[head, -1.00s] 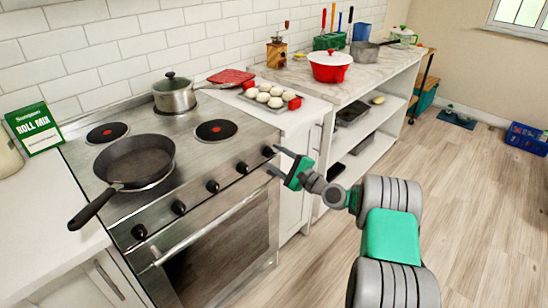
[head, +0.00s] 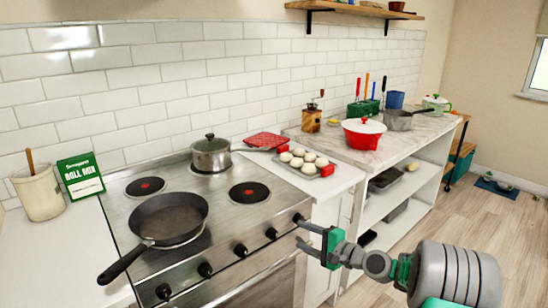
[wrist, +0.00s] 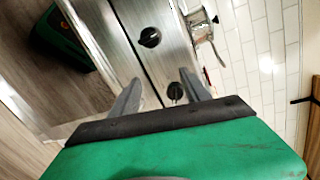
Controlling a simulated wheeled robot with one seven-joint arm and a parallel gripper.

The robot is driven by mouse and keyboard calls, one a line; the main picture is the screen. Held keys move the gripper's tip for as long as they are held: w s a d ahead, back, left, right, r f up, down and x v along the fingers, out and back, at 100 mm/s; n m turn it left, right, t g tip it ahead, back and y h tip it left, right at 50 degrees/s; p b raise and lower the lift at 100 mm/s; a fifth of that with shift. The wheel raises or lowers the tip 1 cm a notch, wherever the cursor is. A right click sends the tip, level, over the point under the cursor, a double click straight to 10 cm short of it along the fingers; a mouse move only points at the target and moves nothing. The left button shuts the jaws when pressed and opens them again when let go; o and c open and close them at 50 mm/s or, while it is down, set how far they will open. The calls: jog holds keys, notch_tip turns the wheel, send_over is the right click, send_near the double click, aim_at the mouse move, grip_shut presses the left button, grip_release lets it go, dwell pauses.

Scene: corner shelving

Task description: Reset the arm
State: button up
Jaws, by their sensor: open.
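My gripper (head: 304,236) is open and empty in the head view, in front of the stove's right front corner, near the rightmost knob. Its two grey fingers point left toward the stove (head: 128,207). In the wrist view my gripper (wrist: 157,98) shows with its fingers spread and nothing between them. Stove knobs (wrist: 150,37) and the steel front panel lie beyond the fingers. I cannot tell whether a finger touches the stove.
A black frying pan (head: 168,219) and a lidded pot (head: 211,155) stand on the stove. A tray of white buns (head: 303,160) lies on the counter to the right, before a red pot (head: 364,133).

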jog(key=s+a+r+n+g+h+p, duration=0.2)
jog(key=s+a+r+n+g+h, duration=0.15)
jog(key=s, duration=0.25)
jog(key=s+a+r+n+g+h+p, duration=0.2)
jog(key=s+r+n, duration=0.1)
jog(key=s+n, duration=0.3)
jog(key=s+d+r+n+g+h+p, duration=0.1)
jog(key=s+d+h, duration=0.1)
jog(key=s, duration=0.8)
jog(key=s+d+r+n+g+h+p, duration=0.2)
jog(key=s+d+h, duration=0.1)
jog(key=s, duration=0.6)
jog(key=shift+s+d+r, duration=0.25)
jog(key=shift+s+d, duration=0.15)
jog(key=shift+d, duration=0.3)
